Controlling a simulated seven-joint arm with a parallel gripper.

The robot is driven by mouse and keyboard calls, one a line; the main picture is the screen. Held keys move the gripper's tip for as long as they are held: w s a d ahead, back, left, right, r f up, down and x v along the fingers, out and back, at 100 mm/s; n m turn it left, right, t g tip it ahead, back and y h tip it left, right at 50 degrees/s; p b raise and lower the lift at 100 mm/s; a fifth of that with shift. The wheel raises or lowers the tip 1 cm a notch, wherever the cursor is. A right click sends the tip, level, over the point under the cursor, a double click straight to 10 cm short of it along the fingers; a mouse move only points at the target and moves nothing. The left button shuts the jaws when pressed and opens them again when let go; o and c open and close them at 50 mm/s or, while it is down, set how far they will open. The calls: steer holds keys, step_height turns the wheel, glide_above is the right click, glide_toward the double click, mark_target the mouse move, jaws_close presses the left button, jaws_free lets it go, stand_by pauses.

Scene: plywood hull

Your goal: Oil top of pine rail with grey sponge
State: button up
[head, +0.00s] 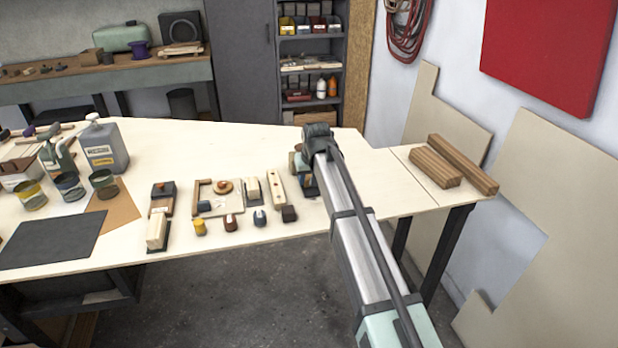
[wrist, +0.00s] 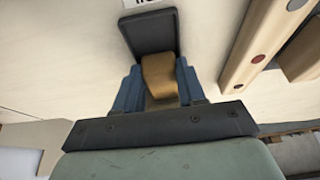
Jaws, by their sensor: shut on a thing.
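In the wrist view my gripper (wrist: 160,88) is shut on a tan block (wrist: 158,70) between its blue fingers. A dark grey pad (wrist: 150,32) lies just beyond the block and seems joined to it; I cannot tell for sure that this is the grey sponge. A pale wooden rail with round dark plugs (wrist: 262,35), likely the pine rail, lies to the right, apart from the fingers. In the head view the same rail (head: 276,189) lies left of my gripper (head: 306,186), which is low over the table; its held piece is mostly hidden there.
Cans (head: 67,187) and a grey jug (head: 103,148) stand farther left. Brown wood bars (head: 436,167) lie at right. The table's back middle is clear.

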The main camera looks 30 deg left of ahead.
steer(key=shift+s+d, duration=0.1)
steer(key=shift+s+d, duration=1.05)
steer(key=o, duration=1.1)
steer(key=v, duration=1.3)
steer(key=shift+r, duration=0.35)
steer(key=shift+s+d, duration=0.1)
